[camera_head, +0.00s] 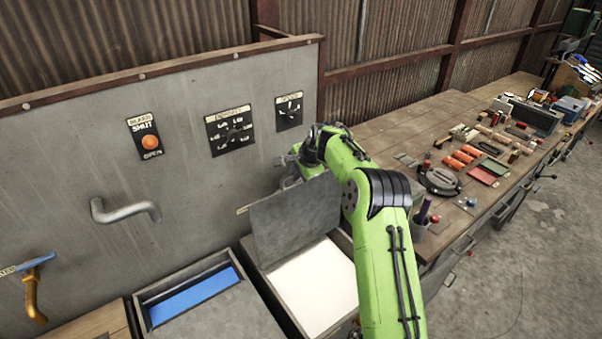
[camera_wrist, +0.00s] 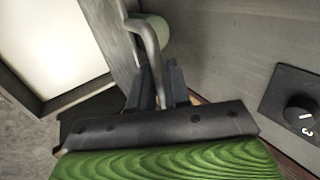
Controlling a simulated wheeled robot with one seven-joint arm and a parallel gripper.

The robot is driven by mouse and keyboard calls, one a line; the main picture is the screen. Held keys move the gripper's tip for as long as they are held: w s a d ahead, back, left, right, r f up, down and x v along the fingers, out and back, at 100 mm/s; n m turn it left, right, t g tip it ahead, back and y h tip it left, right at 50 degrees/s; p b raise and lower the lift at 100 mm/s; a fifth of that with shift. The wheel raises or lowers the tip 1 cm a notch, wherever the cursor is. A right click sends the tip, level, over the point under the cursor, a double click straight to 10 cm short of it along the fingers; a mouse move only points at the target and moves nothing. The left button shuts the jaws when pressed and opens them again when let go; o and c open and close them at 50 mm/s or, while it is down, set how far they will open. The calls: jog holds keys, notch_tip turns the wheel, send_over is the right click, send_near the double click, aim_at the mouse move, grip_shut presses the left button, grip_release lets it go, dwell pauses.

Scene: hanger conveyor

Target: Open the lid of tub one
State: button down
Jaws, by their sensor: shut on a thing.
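A tub (camera_head: 258,283) with white contents stands below the grey wall panel in the head view. Its grey lid (camera_head: 292,222) is tilted steeply up, and the white inside is exposed. I cannot read which number this tub bears. My gripper (camera_head: 296,163) is behind the lid's upper edge, partly hidden by my arm. In the wrist view my gripper (camera_wrist: 162,85) is shut on a bent metal handle (camera_wrist: 150,42) beside the lid (camera_wrist: 112,38). The tub's white inside also shows there at the left (camera_wrist: 48,45).
A second tub (camera_head: 142,312) with blue inside stands to the left. A cluttered wooden workbench (camera_head: 400,130) runs along the right.

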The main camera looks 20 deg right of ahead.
jog(key=shift+s+f, duration=0.1)
jog(key=shift+f, duration=0.35)
jog(key=c, duration=1.2)
grip_release()
jog(key=shift+c, duration=0.2)
jog(key=shift+r, duration=0.35)
jog(key=b+v, duration=0.2)
jog(key=v, duration=1.3)
jog(key=shift+r, duration=0.2)
